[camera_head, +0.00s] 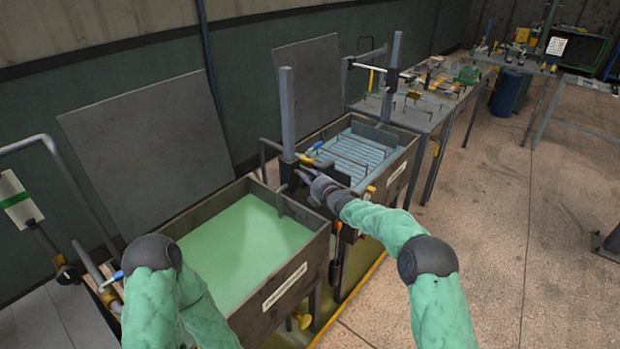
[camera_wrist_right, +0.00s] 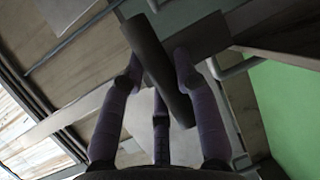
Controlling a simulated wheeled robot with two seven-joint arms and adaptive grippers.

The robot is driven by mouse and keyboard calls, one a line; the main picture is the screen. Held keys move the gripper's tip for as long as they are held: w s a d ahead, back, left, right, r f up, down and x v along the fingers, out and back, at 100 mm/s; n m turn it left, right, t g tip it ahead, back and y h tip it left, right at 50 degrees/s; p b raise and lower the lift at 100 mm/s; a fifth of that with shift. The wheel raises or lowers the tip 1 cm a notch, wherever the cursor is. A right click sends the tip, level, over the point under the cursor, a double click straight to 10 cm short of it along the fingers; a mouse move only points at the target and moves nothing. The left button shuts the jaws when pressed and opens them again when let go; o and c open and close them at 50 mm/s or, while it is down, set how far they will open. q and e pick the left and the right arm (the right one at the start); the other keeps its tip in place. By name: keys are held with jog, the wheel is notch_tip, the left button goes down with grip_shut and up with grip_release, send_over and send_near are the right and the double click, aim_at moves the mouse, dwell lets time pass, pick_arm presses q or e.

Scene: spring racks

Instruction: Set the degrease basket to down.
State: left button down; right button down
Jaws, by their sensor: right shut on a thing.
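A tank of green liquid (camera_head: 243,237) stands in front of me and a tank of blue liquid (camera_head: 357,152) stands beyond it. My right gripper (camera_head: 310,181) is between the tanks, by the foot of a grey post (camera_head: 287,112). In the right wrist view its fingers (camera_wrist_right: 160,85) close around a dark bar (camera_wrist_right: 155,60). My left gripper is out of view; only that arm shows.
A second grey post (camera_head: 392,75) stands behind the blue tank, with a workbench (camera_head: 425,105) of small parts beyond. A bent pipe rail (camera_head: 70,165) stands at the left. Yellow valve handles (camera_head: 302,320) stick out low on the green tank.

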notch_tip(320, 180, down, 2)
jog(key=shift+s+f, duration=0.15)
dwell(0.3)
jog(key=c, duration=0.9)
grip_release()
jog(key=shift+o, duration=0.2)
jog(key=shift+r, duration=0.3)
jog(key=shift+d, duration=0.1)
jog(key=shift+r, duration=0.15)
jog(key=v, duration=1.1)
jog(key=shift+s+d+r, duration=0.15)
jog(key=shift+s+d, duration=0.05)
jog(key=shift+s, duration=0.1)
